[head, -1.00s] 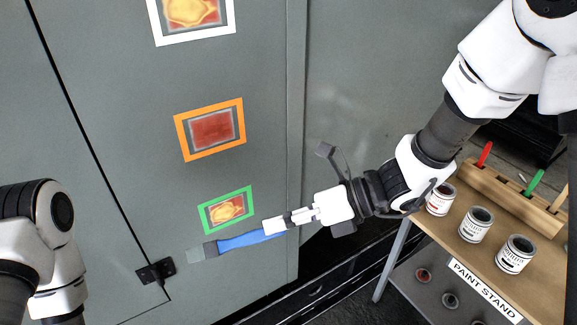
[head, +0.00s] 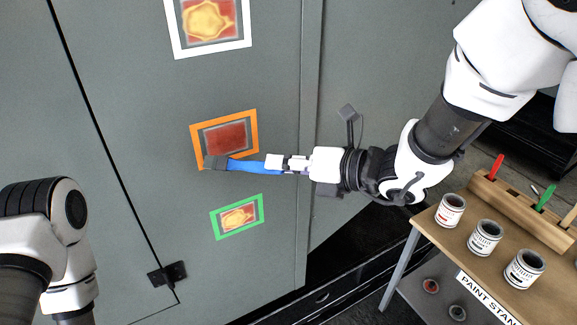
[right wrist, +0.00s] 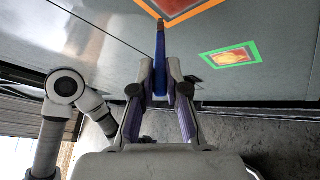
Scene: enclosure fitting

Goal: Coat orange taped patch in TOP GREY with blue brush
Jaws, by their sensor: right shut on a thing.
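The orange taped patch (head: 226,138) is on the grey cabinet door, an orange tape frame around a dark red area with a greyish rim. It also shows partly in the right wrist view (right wrist: 180,12). My right gripper (head: 273,163) is shut on the handle of the blue brush (head: 247,166), below and right of the patch. The brush points left, its grey bristle end overlapping the lower left of the orange frame in the head view. I cannot tell whether it touches the door. In the wrist view the blue handle (right wrist: 160,65) runs between the fingers. My left gripper is out of view.
A white-framed patch (head: 208,22) lies above and a green-framed patch (head: 238,217) below. Several paint cans stand on the paint stand (head: 413,240) at right; I cannot read which is TOP GREY. Red and green handles stick up from a wooden rack (head: 520,205). A black hinge (head: 167,274) sits low left.

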